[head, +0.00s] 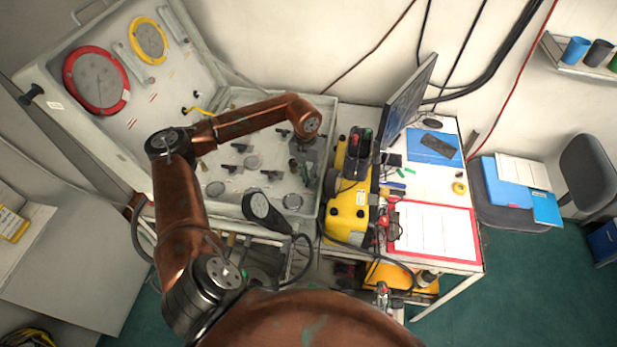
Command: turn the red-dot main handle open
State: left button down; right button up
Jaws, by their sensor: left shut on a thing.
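The air panel (232,205) is a pale open case with several black handles and round gauges on its flat face. One black handle (240,147) lies left of my left gripper, and another black handle (283,132) is just beside the wrist. My left arm reaches over the panel from the left, and my left gripper (300,165) points down at its right part. It is shut on a dark handle there, mostly hidden by the gripper and wrist. I cannot make out a red dot on any handle. My right gripper is not in view.
A black handset (266,212) with a cord stands at the panel's front edge. A yellow case (347,212) stands close on the right, beside a monitor (408,100) and a red-edged clipboard (433,230). The raised lid (150,95) with red and yellow gauges bounds the left.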

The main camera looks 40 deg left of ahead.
pick_arm(q)
jog(key=shift+w+r+n, duration=0.1)
jog(key=shift+w+n, duration=0.05)
jog(key=shift+n, duration=0.75)
jog(key=shift+d, duration=0.1)
jog(key=c, duration=2)
grip_release()
jog(key=r, duration=1.2)
jog(key=shift+a, duration=0.3)
